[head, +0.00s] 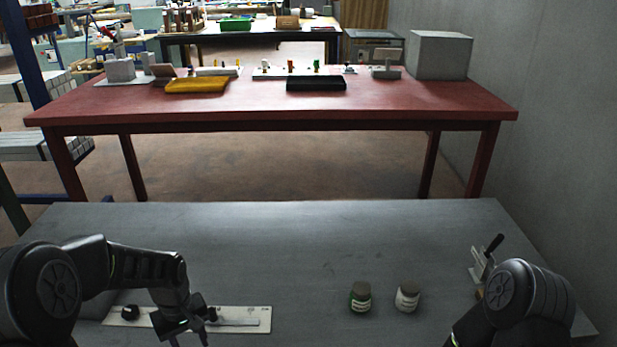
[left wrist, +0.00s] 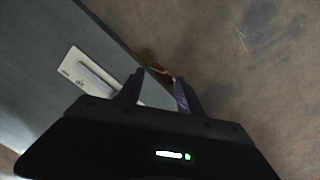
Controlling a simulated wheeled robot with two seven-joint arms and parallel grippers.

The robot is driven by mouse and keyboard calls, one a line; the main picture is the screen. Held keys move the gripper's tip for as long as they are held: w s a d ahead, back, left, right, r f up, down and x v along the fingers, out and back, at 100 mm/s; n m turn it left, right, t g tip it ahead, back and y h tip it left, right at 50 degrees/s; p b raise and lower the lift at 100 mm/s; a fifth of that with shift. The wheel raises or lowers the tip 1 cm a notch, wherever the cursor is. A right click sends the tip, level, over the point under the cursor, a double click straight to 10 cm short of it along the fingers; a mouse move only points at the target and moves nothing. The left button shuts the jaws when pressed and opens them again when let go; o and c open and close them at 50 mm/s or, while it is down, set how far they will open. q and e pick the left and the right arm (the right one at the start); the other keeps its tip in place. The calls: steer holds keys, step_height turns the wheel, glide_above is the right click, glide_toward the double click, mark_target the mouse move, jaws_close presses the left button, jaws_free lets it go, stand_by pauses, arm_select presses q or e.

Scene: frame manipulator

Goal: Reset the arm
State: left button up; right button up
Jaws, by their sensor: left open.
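My left arm comes in from the left in the head view. Its gripper (head: 188,338) is low in the picture, in front of a pale plate (head: 258,322) lying on the grey table (head: 300,240). In the left wrist view the gripper (left wrist: 157,92) has its two fingers apart with nothing held between them. The plate also shows there (left wrist: 75,66), on the table near its edge. My right arm shows at the lower right of the head view; its gripper is out of the picture.
A black-handled device (head: 484,262) stands beside my right arm. The table's middle is clear. A red table (head: 300,108) stands beyond; a wall (head: 560,150) is at right.

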arm_select(q)
steer(key=s+d+f+m+t+h, duration=0.25)
steer(key=d+f+m, duration=0.25)
steer(key=d+f, duration=0.6)
steer(key=s+d+f+g+h, duration=0.1)
steer(key=s+d+f, duration=0.25)
steer(key=s, duration=0.55)
steer(key=s+d+f+g+h, duration=0.1)
steer(key=s+d+f, duration=0.3)
steer(key=s, duration=0.6)
step_height(320, 180, up, 17)
steer(key=d+p, duration=0.1)
steer(key=p, duration=1.5)
steer(key=shift+w, duration=0.35)
